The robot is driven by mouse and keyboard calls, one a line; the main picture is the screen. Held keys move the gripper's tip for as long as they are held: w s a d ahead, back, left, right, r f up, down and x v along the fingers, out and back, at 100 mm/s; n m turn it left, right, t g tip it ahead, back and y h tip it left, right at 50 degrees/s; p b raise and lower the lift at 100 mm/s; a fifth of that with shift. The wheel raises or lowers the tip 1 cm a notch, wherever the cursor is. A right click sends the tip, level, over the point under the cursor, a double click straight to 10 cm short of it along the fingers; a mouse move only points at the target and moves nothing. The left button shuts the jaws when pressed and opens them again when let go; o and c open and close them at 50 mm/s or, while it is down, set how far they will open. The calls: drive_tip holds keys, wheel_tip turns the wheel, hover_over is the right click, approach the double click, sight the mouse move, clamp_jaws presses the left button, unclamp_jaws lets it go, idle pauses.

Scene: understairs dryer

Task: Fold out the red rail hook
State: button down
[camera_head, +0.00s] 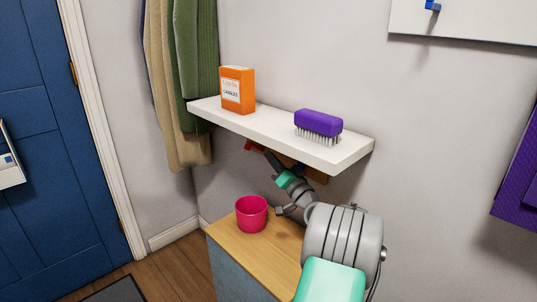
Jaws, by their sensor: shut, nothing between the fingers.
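A small red piece, which looks like the red rail hook (248,146), shows just under the front edge of the white shelf. Most of it is hidden by the shelf, so I cannot tell how far it is folded. My gripper (268,154) is under the shelf, just right of the red piece, with its dark fingers pointing up and left. It is shut and holds nothing. I cannot tell whether the fingertips touch the red piece.
The white shelf (225,119) is close above my gripper and carries an orange box (237,91) and a purple brush (318,123). A pink cup (252,214) stands on the wooden cabinet top (258,249) below. Coats (190,90) hang at the left.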

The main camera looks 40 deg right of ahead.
drive_tip(key=x, duration=0.8)
drive_tip(key=shift+b, duration=0.3)
drive_tip(key=shift+a, duration=0.1)
